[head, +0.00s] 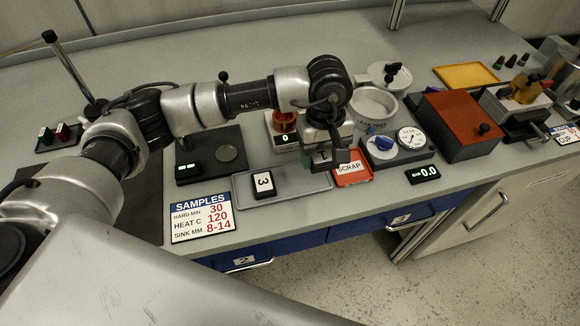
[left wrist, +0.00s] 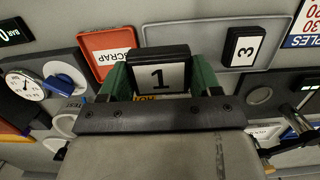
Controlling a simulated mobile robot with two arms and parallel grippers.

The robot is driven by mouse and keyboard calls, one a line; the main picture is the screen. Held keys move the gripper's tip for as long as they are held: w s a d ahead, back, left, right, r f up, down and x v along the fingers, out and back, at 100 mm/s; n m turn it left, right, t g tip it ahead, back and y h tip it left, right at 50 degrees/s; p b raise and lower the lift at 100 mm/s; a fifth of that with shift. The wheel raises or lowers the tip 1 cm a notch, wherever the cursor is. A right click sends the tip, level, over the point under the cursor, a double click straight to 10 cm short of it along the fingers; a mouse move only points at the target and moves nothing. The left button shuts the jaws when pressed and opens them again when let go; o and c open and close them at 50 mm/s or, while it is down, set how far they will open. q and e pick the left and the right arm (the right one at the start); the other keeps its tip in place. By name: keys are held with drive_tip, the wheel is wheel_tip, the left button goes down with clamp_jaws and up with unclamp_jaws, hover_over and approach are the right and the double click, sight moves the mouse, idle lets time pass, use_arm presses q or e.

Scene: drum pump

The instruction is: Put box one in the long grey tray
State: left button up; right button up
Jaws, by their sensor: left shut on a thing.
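Box one (left wrist: 160,77), a dark box with a white face marked 1, is held between the green fingers of my left gripper (left wrist: 158,84) in the left wrist view. In the head view my left gripper (head: 323,150) hangs near the right end of the long grey tray (head: 303,182), and box one (head: 321,157) is partly hidden by it. The tray also shows behind box one in the left wrist view (left wrist: 205,32). Box three (head: 263,185) lies in the left part of the tray, its number facing up. My right gripper is out of view.
A red SCRAP tray (head: 352,171) sits just right of the grey tray. A scale (head: 284,140) with an orange-brown item stands behind it. A SAMPLES card (head: 203,212) lies at the front left. The tray's right part looks free.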

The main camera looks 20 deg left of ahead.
use_arm(q)
drive_tip(key=p, duration=0.1)
hover_over(294, 181)
drive_tip(key=f, duration=0.3)
drive_tip(key=shift+w, duration=0.2)
wheel_tip(294, 181, down, 3)
drive_tip(key=shift+f+p, duration=0.2)
drive_tip(key=shift+p, duration=0.5)
drive_tip(key=shift+f, duration=0.4)
drive_tip(key=shift+f+b, duration=0.2)
drive_tip(key=shift+b, duration=0.1)
drive_tip(key=o, duration=0.7)
drive_tip(key=shift+c, duration=0.2)
drive_tip(key=shift+r, duration=0.2)
